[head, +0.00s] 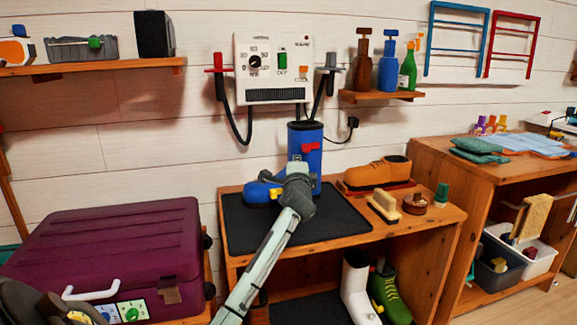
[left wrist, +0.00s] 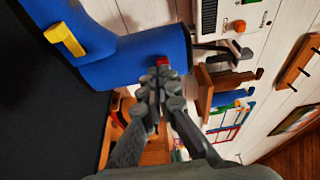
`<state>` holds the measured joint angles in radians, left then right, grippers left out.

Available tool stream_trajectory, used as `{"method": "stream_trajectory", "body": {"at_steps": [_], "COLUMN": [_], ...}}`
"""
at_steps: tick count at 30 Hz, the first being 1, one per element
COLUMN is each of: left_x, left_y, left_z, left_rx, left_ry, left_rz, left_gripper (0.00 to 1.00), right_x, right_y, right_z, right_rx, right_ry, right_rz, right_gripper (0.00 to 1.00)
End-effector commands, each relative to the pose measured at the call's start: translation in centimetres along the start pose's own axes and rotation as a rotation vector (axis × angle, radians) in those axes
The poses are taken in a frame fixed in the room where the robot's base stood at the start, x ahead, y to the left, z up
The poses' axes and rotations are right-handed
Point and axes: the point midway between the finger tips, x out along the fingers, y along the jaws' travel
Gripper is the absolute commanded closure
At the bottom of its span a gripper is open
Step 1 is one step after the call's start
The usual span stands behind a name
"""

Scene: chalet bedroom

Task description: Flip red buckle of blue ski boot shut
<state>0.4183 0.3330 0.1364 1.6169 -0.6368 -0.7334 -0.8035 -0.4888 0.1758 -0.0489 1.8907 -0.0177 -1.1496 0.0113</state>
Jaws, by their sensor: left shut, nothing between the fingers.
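The blue ski boot (head: 308,133) stands upright on a black mat (head: 340,222) on the wooden bench, its toe pointing left. Its red buckle (head: 310,147) sticks out from the upper shaft. In the left wrist view the boot (left wrist: 140,52) lies sideways across the top, with a yellow buckle (left wrist: 65,40) on it. The red buckle (left wrist: 162,61) shows there just beyond my fingertips, partly hidden by them. My left gripper (head: 298,168) is shut and empty in front of the boot, close below the red buckle. I cannot tell whether it touches. My right gripper is not in view.
A wall-mounted dryer panel (head: 273,68) with hanging hoses is behind the boot. A purple suitcase (head: 110,245) stands at left. White and green boots (head: 388,292) sit below.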

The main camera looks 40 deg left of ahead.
Motion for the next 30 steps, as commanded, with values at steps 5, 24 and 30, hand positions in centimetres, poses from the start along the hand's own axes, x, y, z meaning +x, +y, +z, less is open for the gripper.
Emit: {"method": "stream_trajectory", "body": {"at_steps": [5,24,30], "left_x": [-1.8,-2.5,-2.8], "left_y": [-0.1,-0.1,0.7], "left_z": [2.0,2.6,1.7], "left_rx": [0.001,-0.001,0.011], "left_ry": [0.0,0.002,0.016], "left_rz": [-0.002,-0.001,-0.009], "left_gripper": [1.0,1.0,1.0], "right_x": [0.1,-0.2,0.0], "right_y": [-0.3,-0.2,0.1], "right_z": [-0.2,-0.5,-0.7], "right_rx": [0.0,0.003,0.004], "right_ry": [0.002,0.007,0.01], "right_rz": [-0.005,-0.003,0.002], "right_gripper": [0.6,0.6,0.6]}}
